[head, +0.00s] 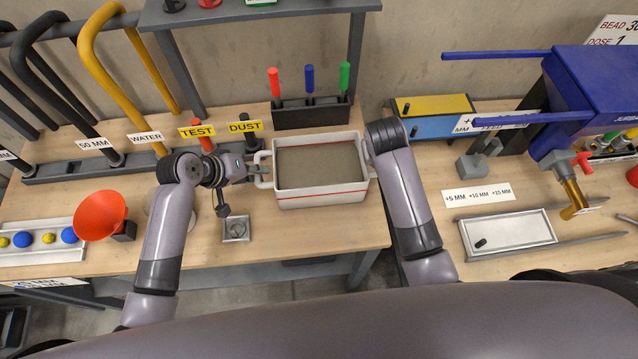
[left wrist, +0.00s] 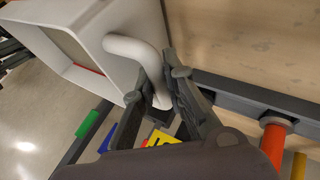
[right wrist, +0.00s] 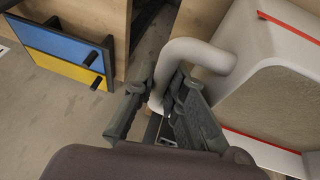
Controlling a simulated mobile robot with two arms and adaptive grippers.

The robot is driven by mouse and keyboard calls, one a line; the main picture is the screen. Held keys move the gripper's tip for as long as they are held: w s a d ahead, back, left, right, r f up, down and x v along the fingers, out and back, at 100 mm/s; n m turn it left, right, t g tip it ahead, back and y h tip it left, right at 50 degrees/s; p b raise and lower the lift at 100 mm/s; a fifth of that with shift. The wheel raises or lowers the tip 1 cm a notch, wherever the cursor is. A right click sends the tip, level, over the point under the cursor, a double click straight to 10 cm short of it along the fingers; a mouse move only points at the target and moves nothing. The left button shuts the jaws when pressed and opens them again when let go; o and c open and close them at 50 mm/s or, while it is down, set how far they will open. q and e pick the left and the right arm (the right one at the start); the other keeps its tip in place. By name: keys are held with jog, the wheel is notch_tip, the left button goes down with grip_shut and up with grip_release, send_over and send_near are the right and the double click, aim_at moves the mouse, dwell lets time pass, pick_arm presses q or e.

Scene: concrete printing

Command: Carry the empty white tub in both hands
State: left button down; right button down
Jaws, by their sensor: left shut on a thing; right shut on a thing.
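The white tub (head: 322,188), a rectangular box with a red line along its side, is over the middle of the workbench. Its inside shows a flat grey-brown surface; I cannot tell whether that is its bare floor. My left gripper (head: 256,168) is shut on the tub's left handle (left wrist: 140,50), with the bar between its fingers in the left wrist view. My right gripper (right wrist: 160,95) is shut on the right handle (right wrist: 200,52). In the head view my right arm mostly hides that hand. The tub looks roughly level; I cannot tell its height above the bench.
A dark rack (head: 310,112) with red, blue and green handles stands just behind the tub. A small metal dish (head: 236,229) is at its front left, and an orange funnel (head: 100,214) farther left. A gap separates this workbench (head: 300,235) from the right one (head: 440,165).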

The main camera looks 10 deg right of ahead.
pick_arm(q)
jog(key=shift+w+d+f+b, duration=0.15)
jog(key=shift+f+b, duration=0.1)
jog(key=shift+b, duration=0.15)
pick_arm(e)
jog(key=shift+w+f, duration=0.25)
pick_arm(q)
jog(key=c, duration=2)
grip_release()
jog(key=shift+s+f, duration=0.15)
jog(key=shift+s, duration=0.05)
pick_arm(e)
jog(key=c, duration=2)
grip_release()
jog(key=shift+s+f, duration=0.1)
jog(key=shift+s, duration=0.15)
pick_arm(q)
jog(key=o, duration=0.4)
jog(key=shift+s, duration=0.2)
jog(key=shift+c, duration=0.2)
pick_arm(e)
jog(key=o, duration=0.4)
jog(key=shift+s, duration=0.2)
jog(key=shift+c, duration=0.2)
pick_arm(q)
jog(key=shift+w, duration=0.1)
jog(key=shift+r, duration=0.25)
pick_arm(e)
jog(key=shift+w+r, duration=0.1)
jog(key=shift+r, duration=0.1)
